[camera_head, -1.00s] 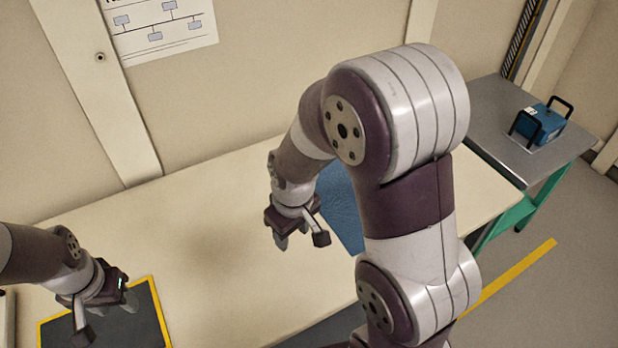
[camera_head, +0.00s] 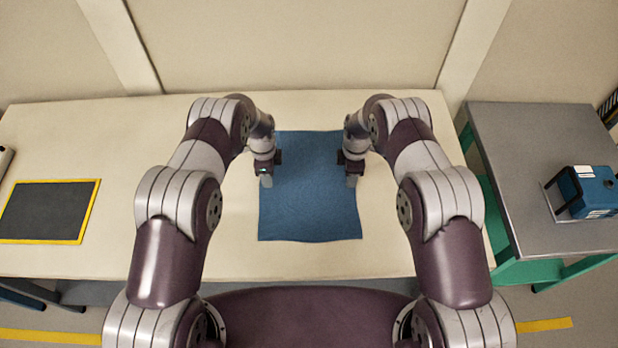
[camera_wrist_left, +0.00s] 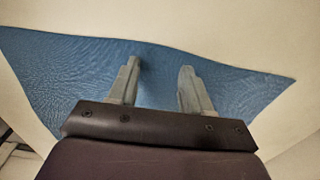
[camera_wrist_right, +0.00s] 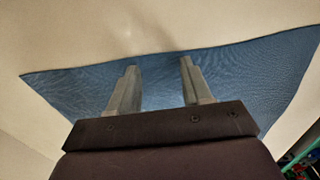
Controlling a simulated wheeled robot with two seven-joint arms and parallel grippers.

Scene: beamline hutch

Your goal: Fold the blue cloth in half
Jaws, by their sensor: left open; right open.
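The blue cloth (camera_head: 310,195) lies flat and spread out on the cream table (camera_head: 110,130), in front of me. My left gripper (camera_head: 266,182) is at the cloth's left edge, pointing down. In the left wrist view its two fingers (camera_wrist_left: 160,88) are apart over the cloth (camera_wrist_left: 70,75), with nothing between them but cloth surface. My right gripper (camera_head: 352,182) is at the cloth's right edge. In the right wrist view its fingers (camera_wrist_right: 158,85) are also apart over the cloth (camera_wrist_right: 245,75). I cannot tell whether the fingertips touch the cloth.
A dark mat with a yellow border (camera_head: 48,212) lies on the table at the left. A grey side table (camera_head: 520,150) at the right bears a blue case with black handles (camera_head: 592,192). The table is bare between mat and cloth.

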